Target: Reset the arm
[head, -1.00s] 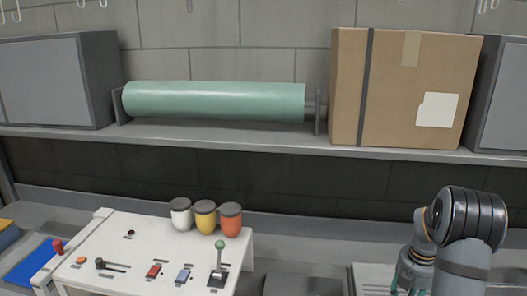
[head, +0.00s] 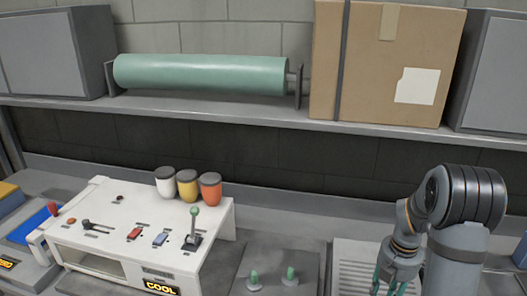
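My arm stands folded at the right of the head view, with its upper joint raised and the wrist hanging down. My gripper (head: 386,285) is at the bottom edge, with greenish finger parts showing beside my arm. Its fingertips are cut off or hidden, so its opening does not show. Nothing is seen in it.
A white console (head: 130,240) with levers, buttons and a COOL label stands at left, three lidded cups (head: 187,187) at its back. Two green-tipped pegs (head: 272,277) are right of it. A shelf (head: 250,118) behind holds a green roll (head: 200,75) and a cardboard box (head: 375,65).

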